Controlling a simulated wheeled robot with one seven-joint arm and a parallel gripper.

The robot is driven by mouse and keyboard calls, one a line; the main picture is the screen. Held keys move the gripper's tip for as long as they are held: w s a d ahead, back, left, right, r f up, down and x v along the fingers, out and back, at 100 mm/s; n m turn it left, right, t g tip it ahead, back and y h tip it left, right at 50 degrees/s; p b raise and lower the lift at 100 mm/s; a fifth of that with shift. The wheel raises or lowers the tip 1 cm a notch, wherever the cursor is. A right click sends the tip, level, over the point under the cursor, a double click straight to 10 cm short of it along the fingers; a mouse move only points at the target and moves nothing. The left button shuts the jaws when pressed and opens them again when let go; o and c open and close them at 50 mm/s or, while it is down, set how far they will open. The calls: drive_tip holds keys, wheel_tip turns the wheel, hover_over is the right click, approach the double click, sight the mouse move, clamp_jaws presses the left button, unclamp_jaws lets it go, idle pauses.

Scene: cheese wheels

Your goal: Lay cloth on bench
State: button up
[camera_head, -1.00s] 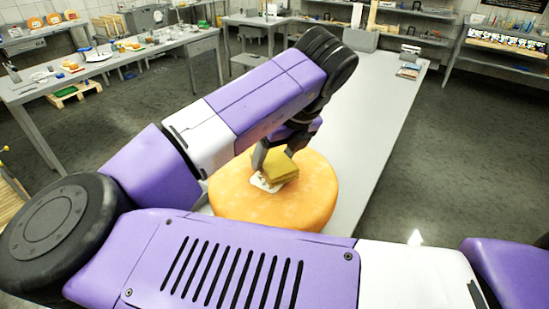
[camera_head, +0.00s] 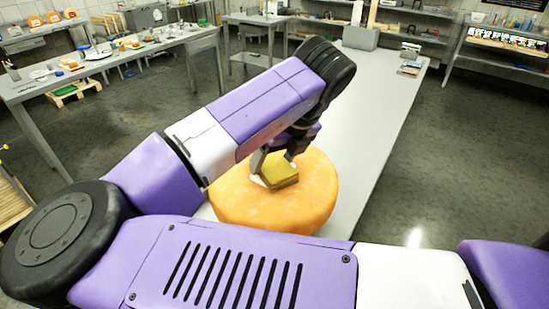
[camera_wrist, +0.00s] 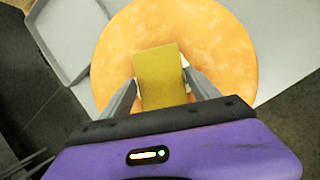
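A folded yellow cloth (camera_head: 278,171), a small flat block, lies on top of a round orange cheese wheel (camera_head: 240,205). The wheel sits on a long grey bench (camera_head: 370,125). My gripper (camera_head: 274,160) points down over the wheel with a finger at either side of the cloth. In the wrist view the cloth (camera_wrist: 161,78) lies slightly turned between the gripper's fingertips (camera_wrist: 161,84). The gripper looks open around it, with narrow gaps near the fingers; any light contact is hard to judge. A small part of a white label on the wheel shows beside the cloth.
The bench is mostly bare beyond the wheel, with small items (camera_head: 410,68) at its far end. A pale tray (camera_wrist: 70,40) shows beside the wheel in the wrist view. A cluttered table (camera_head: 110,62) stands at left. Floor is clear at right.

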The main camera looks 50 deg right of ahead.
drive_tip(key=shift+o, duration=0.8)
drive_tip(key=shift+d, duration=0.1)
drive_tip(key=shift+s, duration=0.1)
